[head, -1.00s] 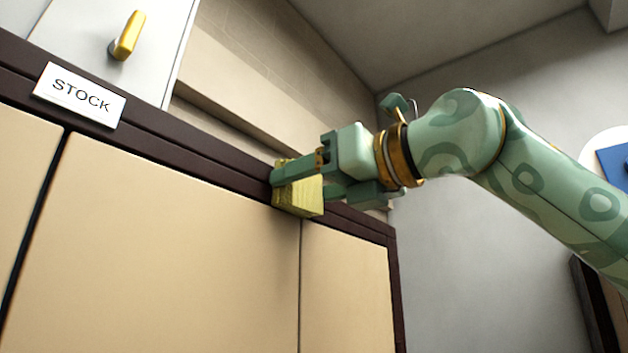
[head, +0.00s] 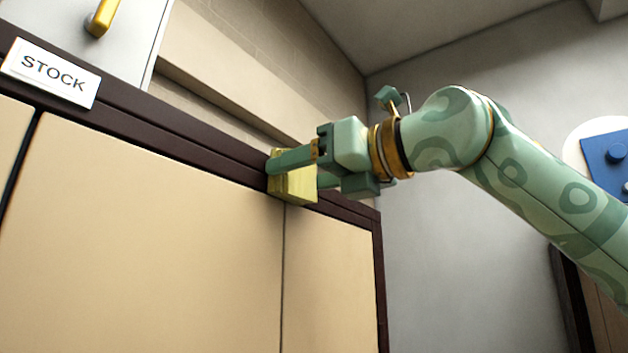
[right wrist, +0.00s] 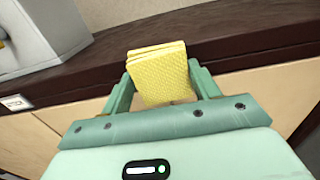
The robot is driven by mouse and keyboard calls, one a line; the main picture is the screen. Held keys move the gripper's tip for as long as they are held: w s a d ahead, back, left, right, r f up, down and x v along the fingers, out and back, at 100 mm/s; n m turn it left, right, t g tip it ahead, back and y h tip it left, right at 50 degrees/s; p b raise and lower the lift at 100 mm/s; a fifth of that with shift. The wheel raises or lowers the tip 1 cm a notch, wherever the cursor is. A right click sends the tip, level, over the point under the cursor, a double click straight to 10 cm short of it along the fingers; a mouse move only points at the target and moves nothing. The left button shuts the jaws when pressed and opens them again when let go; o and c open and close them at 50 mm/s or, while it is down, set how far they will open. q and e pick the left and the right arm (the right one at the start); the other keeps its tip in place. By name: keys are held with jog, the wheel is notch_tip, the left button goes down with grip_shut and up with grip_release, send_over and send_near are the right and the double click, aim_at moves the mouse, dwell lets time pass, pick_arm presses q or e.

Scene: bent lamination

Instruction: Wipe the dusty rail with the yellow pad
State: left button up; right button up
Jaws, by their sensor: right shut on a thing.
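The rail (head: 165,128) is the dark brown strip along the top of the tan cupboard in the head view. It also crosses the right wrist view (right wrist: 255,40). My right gripper (head: 290,172) is shut on the yellow pad (head: 296,188). The pad sits at the rail's front, near the seam between two cupboard panels, and appears to touch it. In the right wrist view the ridged pad (right wrist: 158,72) stands between the two fingers, in front of the rail. The contact face is hidden, and I cannot make out dust. My left gripper is not in view.
A white STOCK label (head: 50,73) is on the rail's left part. A pale box with a yellow handle (head: 102,17) stands above it. A grey wall (head: 470,270) lies beyond the cupboard's right end. A blue panel (head: 608,160) shows at far right.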

jog(key=shift+s+a+b, duration=0.3)
jog(key=shift+s+a, duration=0.4)
jog(key=shift+s, duration=0.15)
jog(key=shift+d, duration=0.1)
jog(key=shift+b+v, duration=1.05)
jog(key=shift+v, duration=1.75)
